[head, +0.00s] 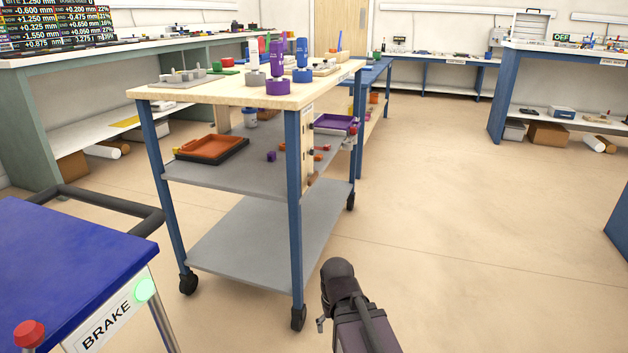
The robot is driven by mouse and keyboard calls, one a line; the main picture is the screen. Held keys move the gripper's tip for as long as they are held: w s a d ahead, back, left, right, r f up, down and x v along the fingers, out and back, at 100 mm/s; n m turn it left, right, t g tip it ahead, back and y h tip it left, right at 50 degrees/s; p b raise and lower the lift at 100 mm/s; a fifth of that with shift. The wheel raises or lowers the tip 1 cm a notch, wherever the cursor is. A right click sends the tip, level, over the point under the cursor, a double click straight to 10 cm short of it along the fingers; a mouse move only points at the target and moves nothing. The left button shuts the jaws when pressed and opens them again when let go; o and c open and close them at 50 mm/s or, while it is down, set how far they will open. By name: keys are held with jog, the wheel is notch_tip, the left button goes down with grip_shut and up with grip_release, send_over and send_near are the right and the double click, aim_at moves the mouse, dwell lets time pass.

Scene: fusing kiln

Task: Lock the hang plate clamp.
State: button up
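A pale upright plate (307,139) hangs at the right side of the wheeled trolley, just behind its front right blue leg. Small dark parts show on the plate's edge, but they are too small to tell which is the clamp or whether it is locked. A purple tray (336,123) sticks out to the right of the plate, with small red parts (322,148) below it. A dark part of my arm shows at the bottom, right of the trolley and apart from it. I cannot make out any gripper fingers.
The trolley's wooden top (230,93) carries purple and blue tools and grey blocks. An orange tray (210,147) sits on its middle shelf. A blue cart (70,270) with a BRAKE label and green light stands at the lower left. The floor (470,220) to the right is clear.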

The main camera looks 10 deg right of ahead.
jog(key=shift+w+r, duration=0.1)
jog(key=c, duration=0.7)
jog(key=shift+w+r+m, duration=0.15)
jog(key=shift+m, duration=0.15)
jog(key=c, duration=0.3)
jog(key=shift+w+a+r+y+p, duration=0.1)
jog(key=shift+w+r+y+p, duration=0.15)
jog(key=shift+p, duration=0.2)
grip_shut()
jog(key=w+d+r+m+t+y+p, duration=0.3)
jog(key=w+r+m+y+p, duration=0.3)
jog(key=w+r+m, duration=0.3)
jog(key=w+d+r+m+t+y+p, duration=0.4)
jog(key=w+r+m+p, duration=0.3)
jog(key=r+m, duration=0.7)
jog(key=shift+w+d+r+y, duration=0.75)
jog(key=shift+w+r+y, duration=0.1)
jog(key=shift+w+r, duration=0.4)
